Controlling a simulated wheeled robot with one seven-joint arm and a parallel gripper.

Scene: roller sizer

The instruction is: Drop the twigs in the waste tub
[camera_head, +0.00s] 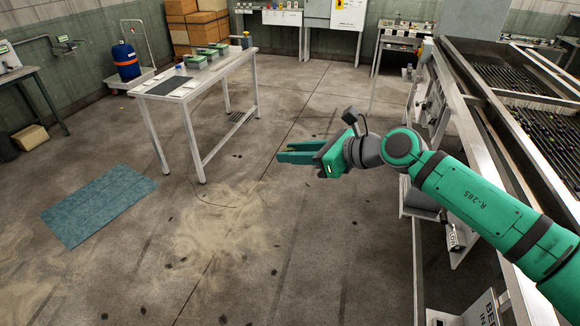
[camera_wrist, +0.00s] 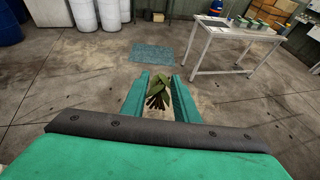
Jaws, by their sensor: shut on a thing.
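My gripper (camera_head: 284,152) reaches out to the left over open floor in the head view, with its green fingers level. In the wrist view my gripper (camera_wrist: 160,78) is shut on the twigs (camera_wrist: 158,94), a small bundle with green leaves and dark brown stems. The twigs sit between the two fingers, clear of the floor. In the head view they are mostly hidden by the fingers. I cannot pick out a waste tub for certain in either view. Several pale drums or tubs (camera_wrist: 83,14) stand at the top left of the wrist view, cut off by the frame edge.
A blue mat (camera_head: 99,204) lies on the floor at left. A white-framed table (camera_head: 215,72) with green boxes stands at the back. A blue drum (camera_head: 126,62) stands on a trolley behind it. The roller machine (camera_head: 520,110) runs along the right. The middle floor is clear.

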